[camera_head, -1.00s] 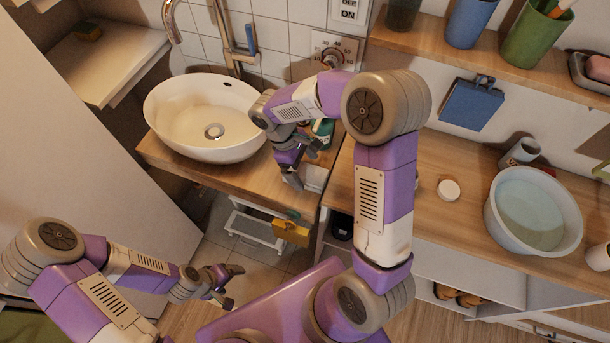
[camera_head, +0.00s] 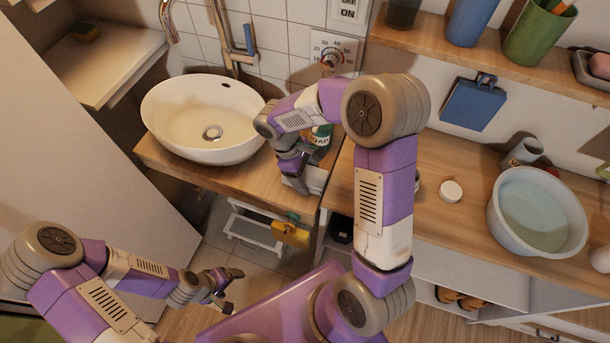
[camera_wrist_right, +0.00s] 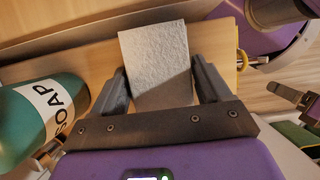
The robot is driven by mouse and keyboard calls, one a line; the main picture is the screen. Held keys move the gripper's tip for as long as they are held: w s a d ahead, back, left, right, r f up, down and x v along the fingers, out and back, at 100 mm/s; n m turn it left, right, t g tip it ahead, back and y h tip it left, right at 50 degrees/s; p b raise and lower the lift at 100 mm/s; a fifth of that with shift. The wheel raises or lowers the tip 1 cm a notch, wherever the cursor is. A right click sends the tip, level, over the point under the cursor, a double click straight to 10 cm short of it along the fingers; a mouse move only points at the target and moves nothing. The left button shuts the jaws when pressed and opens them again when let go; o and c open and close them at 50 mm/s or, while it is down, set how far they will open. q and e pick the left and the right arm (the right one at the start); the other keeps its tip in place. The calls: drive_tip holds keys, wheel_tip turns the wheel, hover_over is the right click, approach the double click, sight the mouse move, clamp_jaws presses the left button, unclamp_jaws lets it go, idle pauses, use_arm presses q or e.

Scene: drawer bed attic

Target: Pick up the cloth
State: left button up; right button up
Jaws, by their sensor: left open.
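The cloth (camera_wrist_right: 155,55) is a pale grey, textured rectangle lying on the wooden counter by the sink. In the head view a pale edge of the cloth (camera_head: 317,180) shows beside my right gripper (camera_head: 296,184), which partly hides it. In the right wrist view my right gripper (camera_wrist_right: 160,68) is open, one finger on each side of the cloth. I cannot tell whether the fingers touch it. My left gripper (camera_head: 222,289) is open and empty, low in the head view, away from the counter.
A green soap bottle (camera_wrist_right: 35,115) stands close beside the right gripper. The white sink (camera_head: 205,120) is to the left. A yellow item (camera_head: 290,235) hangs at the counter's front. A basin of water (camera_head: 537,212) stands on the right counter.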

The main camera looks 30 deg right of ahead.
sight(307, 174)
drive_tip(key=shift+c, duration=1.1)
drive_tip(key=shift+r, duration=0.1)
wheel_tip(307, 174, up, 18)
drive_tip(key=p, duration=0.6)
